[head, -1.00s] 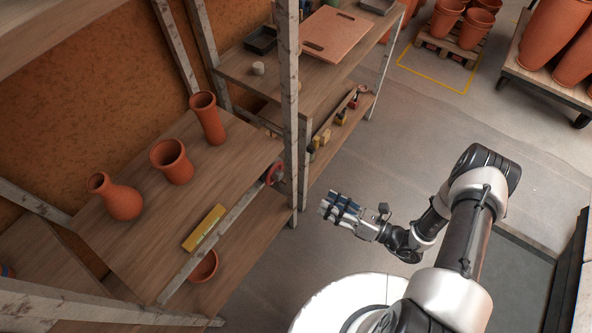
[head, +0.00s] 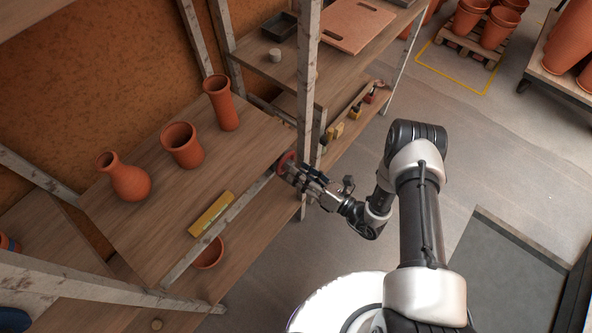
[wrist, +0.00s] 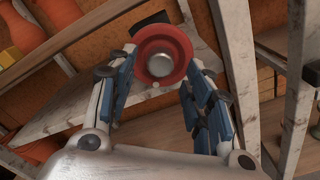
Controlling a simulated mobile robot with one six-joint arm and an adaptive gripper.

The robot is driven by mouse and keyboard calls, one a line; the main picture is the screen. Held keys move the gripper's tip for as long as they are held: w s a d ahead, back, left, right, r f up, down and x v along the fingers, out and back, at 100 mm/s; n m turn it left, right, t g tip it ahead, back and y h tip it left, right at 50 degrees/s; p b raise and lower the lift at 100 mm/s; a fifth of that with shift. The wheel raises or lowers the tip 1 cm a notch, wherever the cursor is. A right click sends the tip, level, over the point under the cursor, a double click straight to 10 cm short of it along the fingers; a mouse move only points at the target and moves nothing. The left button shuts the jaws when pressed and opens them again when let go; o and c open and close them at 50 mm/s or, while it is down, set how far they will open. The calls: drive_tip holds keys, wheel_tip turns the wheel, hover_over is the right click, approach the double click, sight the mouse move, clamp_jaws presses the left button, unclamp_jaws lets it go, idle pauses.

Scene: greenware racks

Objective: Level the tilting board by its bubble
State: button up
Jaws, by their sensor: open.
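The tilting board (head: 222,168) is a wooden shelf board bearing three clay pots. A yellow spirit level (head: 211,214) lies near its front edge; its bubble is too small to read. A red round knob (head: 286,163) sits at the board's front right corner, partly hidden by my gripper. In the wrist view the red knob (wrist: 180,76) with its silver centre appears between the blue-padded fingertips. My gripper (head: 293,171) is open at the knob, with a finger on each side; I cannot tell whether they touch it.
On the board stand a round vase (head: 128,178), a wide pot (head: 183,146) and a tall vase (head: 222,104). A white upright post (head: 307,85) rises close beside my gripper. A clay bowl (head: 209,254) sits on the shelf below.

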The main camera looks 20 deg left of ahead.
sight(286, 163)
drive_tip(key=shift+x, duration=1.3)
drive_tip(key=shift+c, duration=0.2)
drive_tip(key=c, duration=1)
drive_tip(key=shift+n+b, duration=0.8)
drive_tip(key=shift+n, duration=2.9)
